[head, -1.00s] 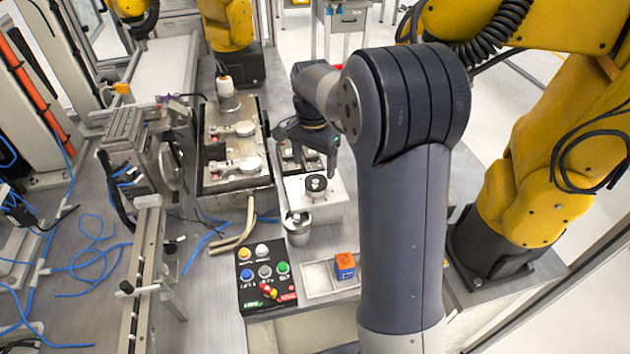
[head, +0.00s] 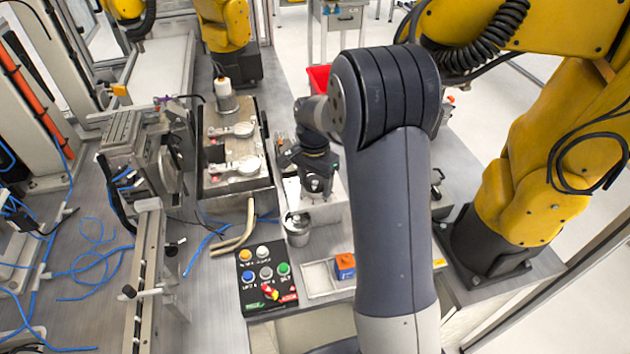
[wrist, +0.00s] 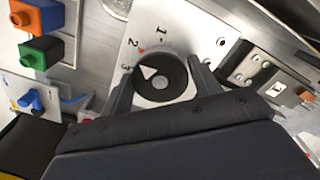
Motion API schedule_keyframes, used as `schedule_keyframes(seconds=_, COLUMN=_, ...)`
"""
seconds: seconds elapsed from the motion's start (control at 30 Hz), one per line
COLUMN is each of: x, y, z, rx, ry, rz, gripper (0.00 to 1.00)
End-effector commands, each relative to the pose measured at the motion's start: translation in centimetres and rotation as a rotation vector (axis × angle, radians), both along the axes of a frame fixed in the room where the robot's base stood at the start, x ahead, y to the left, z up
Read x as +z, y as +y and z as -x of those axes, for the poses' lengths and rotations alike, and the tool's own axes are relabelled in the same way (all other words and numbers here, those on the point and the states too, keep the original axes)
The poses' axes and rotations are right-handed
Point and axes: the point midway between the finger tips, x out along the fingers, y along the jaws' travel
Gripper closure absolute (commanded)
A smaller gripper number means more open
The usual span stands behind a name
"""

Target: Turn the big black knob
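The big black knob (wrist: 160,78) is in the middle of the wrist view, on a white panel (wrist: 190,25) marked 1, 2 and 3. Its white pointer aims to the upper left, near the red mark by the 2. My gripper (wrist: 165,72) has one finger on each side of the knob, with narrow gaps showing, so it looks open around it. Whether either finger touches cannot be told. In the head view my gripper (head: 315,178) is over the white box (head: 332,208) and hides most of the knob.
A metal cup (head: 297,230) stands just in front of the box. Nearer are a black button panel (head: 266,280) and a tray (head: 318,278) with an orange and blue block (head: 345,266). A metal fixture (head: 233,160) lies to the left. A yellow robot arm (head: 545,190) stands at right.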

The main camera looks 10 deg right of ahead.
Motion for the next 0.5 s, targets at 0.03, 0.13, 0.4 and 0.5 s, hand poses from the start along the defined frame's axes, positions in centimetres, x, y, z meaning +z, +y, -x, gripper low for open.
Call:
schedule_keyframes(seconds=0.03, x=0.02, y=0.0, z=0.0, rx=0.0, ry=0.0, rz=0.0, gripper=0.45)
schedule_keyframes(seconds=0.13, x=0.02, y=0.01, z=-0.01, rx=0.0, ry=0.0, rz=0.0, gripper=0.53)
schedule_keyframes(seconds=0.4, x=0.03, y=0.01, z=-0.01, rx=0.001, ry=0.0, rz=0.0, gripper=0.69)
schedule_keyframes(seconds=0.5, x=0.02, y=0.01, z=-0.01, rx=0.009, ry=0.0, rz=0.0, gripper=0.69)
